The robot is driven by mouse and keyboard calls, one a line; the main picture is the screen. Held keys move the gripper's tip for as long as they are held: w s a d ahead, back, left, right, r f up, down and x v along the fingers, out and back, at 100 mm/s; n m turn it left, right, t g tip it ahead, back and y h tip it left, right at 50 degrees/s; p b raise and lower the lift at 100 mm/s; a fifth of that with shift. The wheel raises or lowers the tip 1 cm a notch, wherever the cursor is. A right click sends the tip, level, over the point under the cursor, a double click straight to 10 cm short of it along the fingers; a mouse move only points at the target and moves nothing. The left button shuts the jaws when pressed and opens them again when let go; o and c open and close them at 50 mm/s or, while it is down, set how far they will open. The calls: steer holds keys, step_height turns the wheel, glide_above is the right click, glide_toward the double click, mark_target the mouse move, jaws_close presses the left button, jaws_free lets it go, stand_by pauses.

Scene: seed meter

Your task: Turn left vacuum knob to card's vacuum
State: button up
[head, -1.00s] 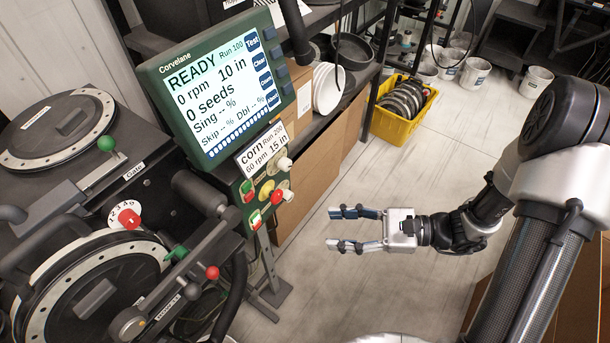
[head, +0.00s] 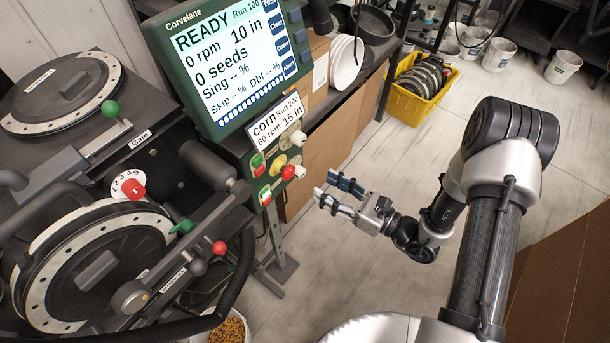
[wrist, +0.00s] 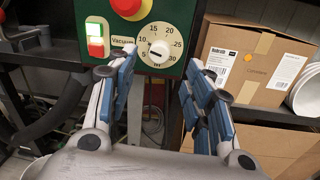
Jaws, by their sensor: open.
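The vacuum knob (wrist: 158,50) is a white dial numbered 5 to 30 beside a "Vacuum" label on the green panel. Its exact pointer reading is too small to tell. In the head view a pale knob (head: 300,171) sits at the panel's right edge, partly behind the red stop button. The card (head: 277,120) reads corn, Run 200, 60 rpm, 15 in. The display (head: 230,65) reads READY, 0 rpm, 10 in. My gripper (head: 325,188) is open and empty, right of the panel and apart from it. Its fingers (wrist: 160,95) flank the space below the dial in the wrist view.
A red stop button (wrist: 130,5) and a lit green-and-red switch (wrist: 95,38) are near the dial. A cardboard box (wrist: 250,60) stands to the right. The seed meter with a red numbered knob (head: 132,188) is at left. Open floor lies right of the panel.

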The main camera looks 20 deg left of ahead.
mark_target(303, 174)
steer(key=b+x, duration=0.1)
steer(key=x, duration=0.6)
steer(key=shift+w+a, duration=0.15)
steer(key=shift+a, duration=0.15)
steer(key=shift+c, duration=0.2)
steer(key=c, duration=1)
steer(key=shift+c, duration=0.2)
steer(key=shift+m, duration=0.4)
steer(key=m+p, duration=0.1)
steer(key=m, duration=0.3)
steer(key=shift+f+m+p, duration=0.1)
steer(key=shift+m+p, duration=0.2)
steer(key=shift+p, duration=0.1)
steer(key=shift+m+t+p, duration=0.4)
steer(key=shift+m+p, duration=0.25)
steer(key=shift+m, duration=1.65)
